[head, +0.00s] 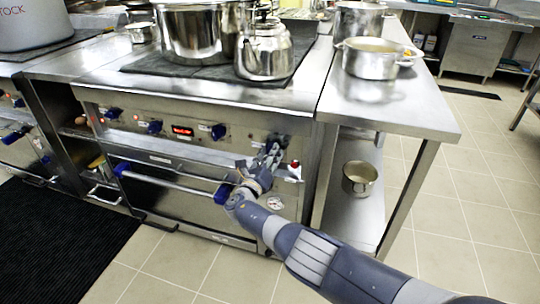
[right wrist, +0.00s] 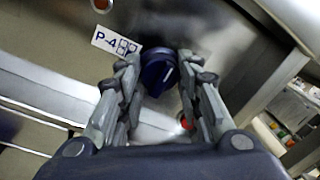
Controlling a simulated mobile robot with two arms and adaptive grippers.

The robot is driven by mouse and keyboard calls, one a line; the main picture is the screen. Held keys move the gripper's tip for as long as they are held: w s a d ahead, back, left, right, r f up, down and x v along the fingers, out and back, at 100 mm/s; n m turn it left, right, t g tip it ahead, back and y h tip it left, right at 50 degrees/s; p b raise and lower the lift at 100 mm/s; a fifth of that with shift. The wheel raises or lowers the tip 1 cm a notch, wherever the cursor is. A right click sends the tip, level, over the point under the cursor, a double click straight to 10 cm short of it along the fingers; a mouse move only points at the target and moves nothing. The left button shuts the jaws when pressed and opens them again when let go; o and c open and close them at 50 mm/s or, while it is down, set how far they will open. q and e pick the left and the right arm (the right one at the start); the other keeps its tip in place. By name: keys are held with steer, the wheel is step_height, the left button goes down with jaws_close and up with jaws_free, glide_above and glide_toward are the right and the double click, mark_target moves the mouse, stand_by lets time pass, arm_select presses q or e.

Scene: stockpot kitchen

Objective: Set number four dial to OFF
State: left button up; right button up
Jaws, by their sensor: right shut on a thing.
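The number four dial (right wrist: 158,72) is a dark blue round knob on the steel front panel, beside a white label reading P-4 (right wrist: 115,41), in the right wrist view. My right gripper (right wrist: 159,64) has one finger on each side of the dial and is shut on it. In the head view my right gripper (head: 272,150) is at the right end of the stove's front panel and hides the dial. Which setting the dial points to cannot be read. My left gripper is not in view.
Other blue dials (head: 155,127) and a red display (head: 182,131) lie left along the panel. An oven handle (head: 170,180) runs below. A red-topped part (head: 295,164) is just right of my gripper. A kettle (head: 264,50) and pots stand above; open floor lies right.

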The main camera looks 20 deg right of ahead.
steer(key=shift+n, duration=0.3)
steer(key=o, duration=1)
steer(key=shift+c, duration=0.2)
steer(key=shift+o, duration=0.6)
steer(key=shift+s+a+f, duration=0.1)
steer(key=v, duration=1.1)
steer(key=shift+s+a, duration=0.2)
steer(key=shift+s, duration=0.05)
